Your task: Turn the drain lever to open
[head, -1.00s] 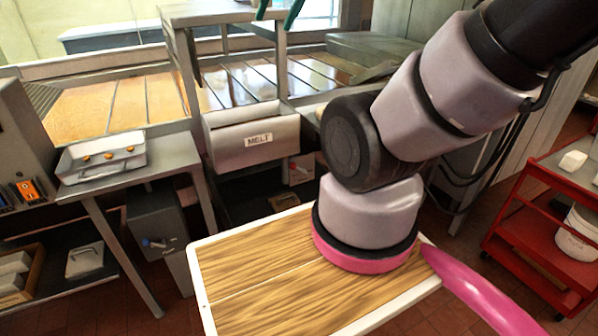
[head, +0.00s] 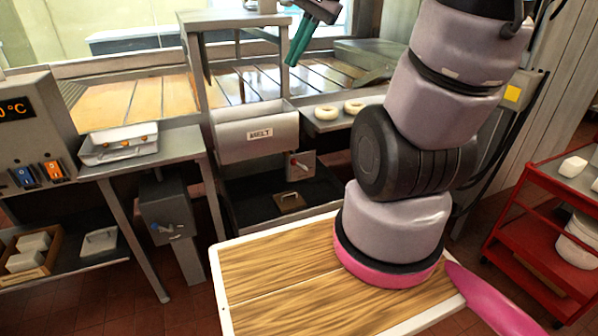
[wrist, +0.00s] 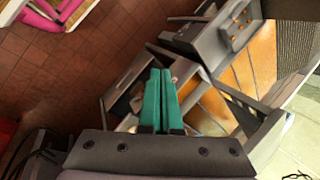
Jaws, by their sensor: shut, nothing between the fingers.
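A second small handle, blue (head: 165,228), is on a grey box below the left counter. No label shows which one is the drain lever. My gripper (head: 297,47) is at the top of the head view, higher in the picture than the MELT tank and apart from both handles. Its teal fingers are together and empty, also in the wrist view (wrist: 160,75). I cannot make out either handle clearly in the wrist view.
A black basin with a small brown block (head: 290,202) lies below the tank. Two pale rings (head: 327,113) are on the shelf right of it. A white tray (head: 118,147) stands on the left counter. A wooden-topped board (head: 290,265) is in front; a red cart (head: 540,200) is right.

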